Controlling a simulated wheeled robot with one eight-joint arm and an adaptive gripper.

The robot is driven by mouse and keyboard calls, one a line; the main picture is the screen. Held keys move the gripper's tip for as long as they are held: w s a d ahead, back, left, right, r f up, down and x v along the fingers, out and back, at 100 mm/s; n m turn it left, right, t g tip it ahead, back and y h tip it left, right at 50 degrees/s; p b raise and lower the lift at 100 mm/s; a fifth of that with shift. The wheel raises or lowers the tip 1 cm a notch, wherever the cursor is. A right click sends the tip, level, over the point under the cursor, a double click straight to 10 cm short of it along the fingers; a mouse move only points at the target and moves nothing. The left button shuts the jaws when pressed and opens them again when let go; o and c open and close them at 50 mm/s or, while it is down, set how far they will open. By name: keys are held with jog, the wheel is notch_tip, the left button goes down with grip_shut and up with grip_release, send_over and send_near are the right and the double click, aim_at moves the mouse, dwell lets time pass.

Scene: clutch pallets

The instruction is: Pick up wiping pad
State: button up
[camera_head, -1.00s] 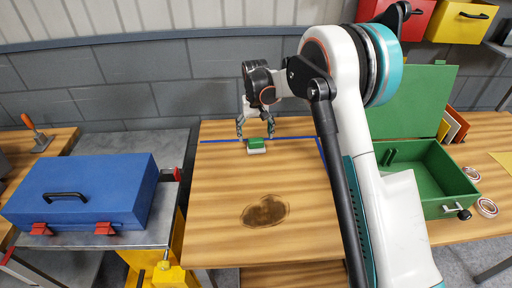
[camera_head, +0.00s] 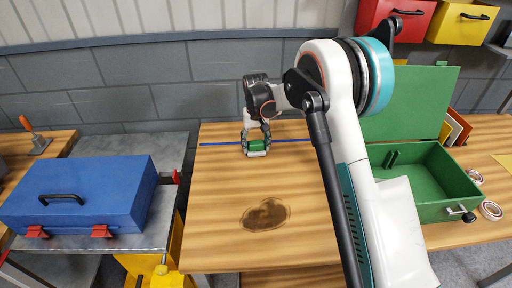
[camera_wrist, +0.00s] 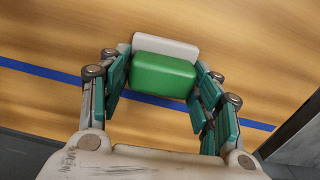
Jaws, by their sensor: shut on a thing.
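The wiping pad (camera_head: 256,147) has a green top and a whitish base, and lies at the back of the wooden table near the blue line. In the wrist view the pad (camera_wrist: 163,74) sits between the teal-padded fingers of my gripper (camera_wrist: 160,88). In the head view my gripper (camera_head: 256,143) is around the pad from above, with a finger on each side, shut on it. The pad appears at table level; whether it is lifted clear of the wood cannot be told.
A dark stain (camera_head: 265,214) marks the middle of the wooden table (camera_head: 215,240). A blue toolbox (camera_head: 85,190) stands on a metal bench to the left. An open green box (camera_head: 425,180) stands at the right beside bearings (camera_head: 490,210). A grey wall closes the back.

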aim_at(256, 141)
notch_tip(256, 141, up, 20)
jog(key=p, duration=0.5)
